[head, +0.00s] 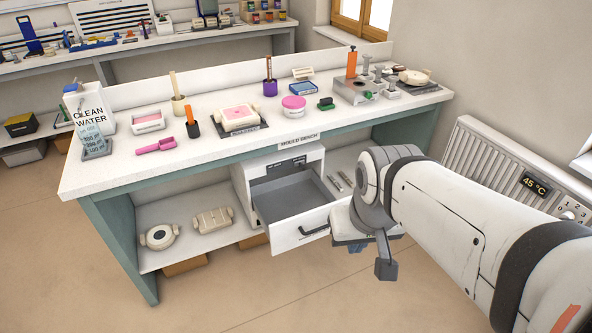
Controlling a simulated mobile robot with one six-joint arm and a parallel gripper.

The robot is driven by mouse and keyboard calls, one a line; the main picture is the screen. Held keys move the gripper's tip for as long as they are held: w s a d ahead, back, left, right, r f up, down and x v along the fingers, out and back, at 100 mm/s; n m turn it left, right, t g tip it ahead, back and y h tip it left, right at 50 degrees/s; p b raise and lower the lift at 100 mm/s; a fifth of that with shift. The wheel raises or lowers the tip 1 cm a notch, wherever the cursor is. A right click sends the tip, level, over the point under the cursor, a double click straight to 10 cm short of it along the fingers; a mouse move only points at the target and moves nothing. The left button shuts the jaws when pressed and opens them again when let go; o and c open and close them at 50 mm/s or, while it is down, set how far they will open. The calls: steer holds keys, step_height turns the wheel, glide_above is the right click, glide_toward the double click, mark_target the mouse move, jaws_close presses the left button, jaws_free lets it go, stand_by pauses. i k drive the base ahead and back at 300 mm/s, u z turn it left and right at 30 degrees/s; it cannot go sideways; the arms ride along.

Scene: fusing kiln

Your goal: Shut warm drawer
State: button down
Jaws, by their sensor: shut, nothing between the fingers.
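The warm drawer (292,200) is pulled well out of a white cabinet (241,190) under the mould bench. Its grey inside looks empty, and its white front carries a dark bar handle (314,229). My gripper (386,271) is shut and empty. It hangs to the right of the drawer front and a little lower in the picture, apart from the handle. My arm's wrist hides the area just right of the drawer's front edge. The fingertips are small and dark here.
The bench top (200,170) above holds moulds, pots and a clean-water jug (88,106). Two pale moulds lie on the lower shelf (185,249) left of the cabinet. A radiator (490,165) stands on the right. The floor before the bench is clear.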

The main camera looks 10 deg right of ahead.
mark_target(294, 210)
steer(key=z, duration=0.05)
steer(key=i, duration=1)
steer(key=u, duration=0.05)
